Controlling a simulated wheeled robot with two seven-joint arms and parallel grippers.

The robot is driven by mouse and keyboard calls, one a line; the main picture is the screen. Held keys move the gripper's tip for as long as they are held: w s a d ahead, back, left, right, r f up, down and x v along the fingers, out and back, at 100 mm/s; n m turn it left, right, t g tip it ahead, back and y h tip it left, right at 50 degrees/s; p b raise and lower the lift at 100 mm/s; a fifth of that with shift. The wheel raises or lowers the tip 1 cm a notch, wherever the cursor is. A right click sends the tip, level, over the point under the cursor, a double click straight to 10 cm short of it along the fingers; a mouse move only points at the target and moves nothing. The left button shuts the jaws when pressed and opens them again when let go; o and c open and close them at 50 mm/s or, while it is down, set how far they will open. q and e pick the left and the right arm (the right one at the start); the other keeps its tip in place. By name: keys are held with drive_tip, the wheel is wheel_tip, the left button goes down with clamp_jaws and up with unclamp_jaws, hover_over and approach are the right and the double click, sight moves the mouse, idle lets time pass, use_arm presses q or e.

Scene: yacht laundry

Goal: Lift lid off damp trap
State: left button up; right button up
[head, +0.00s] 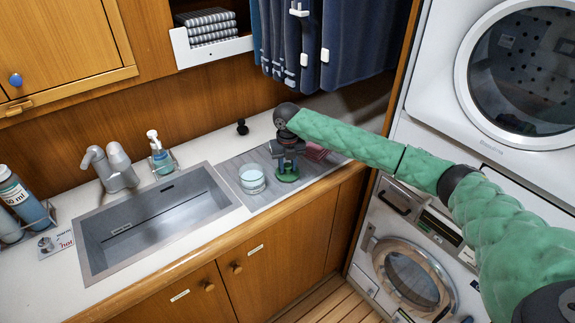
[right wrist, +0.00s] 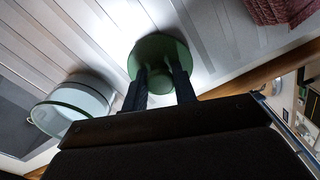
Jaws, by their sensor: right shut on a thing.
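The damp trap (head: 252,180) is a clear round tub with whitish contents. It stands uncovered on the grey ribbed draining board, and it also shows at the left in the right wrist view (right wrist: 72,105). Its round green lid (head: 287,176) is to the right of the tub, apart from it. My right gripper (head: 288,163) points down and is shut on the raised middle of the lid, which shows between the fingers in the right wrist view (right wrist: 160,55). I cannot tell whether the lid touches the board. My left gripper is not in view.
The draining board (head: 233,163) adjoins a steel sink (head: 150,222) on the left. A soap bottle (head: 160,154) and a small black knobbed object (head: 242,127) stand behind. A folded reddish cloth (head: 316,151) lies right of the lid. Washing machines stand further right.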

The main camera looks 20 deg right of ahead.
drive_tip(key=shift+f, duration=0.4)
drive_tip(key=o, duration=0.8)
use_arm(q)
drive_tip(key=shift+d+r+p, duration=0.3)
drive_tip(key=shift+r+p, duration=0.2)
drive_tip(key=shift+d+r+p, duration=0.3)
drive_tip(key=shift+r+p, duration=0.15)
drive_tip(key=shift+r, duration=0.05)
use_arm(e)
drive_tip(key=shift+r, duration=1.5)
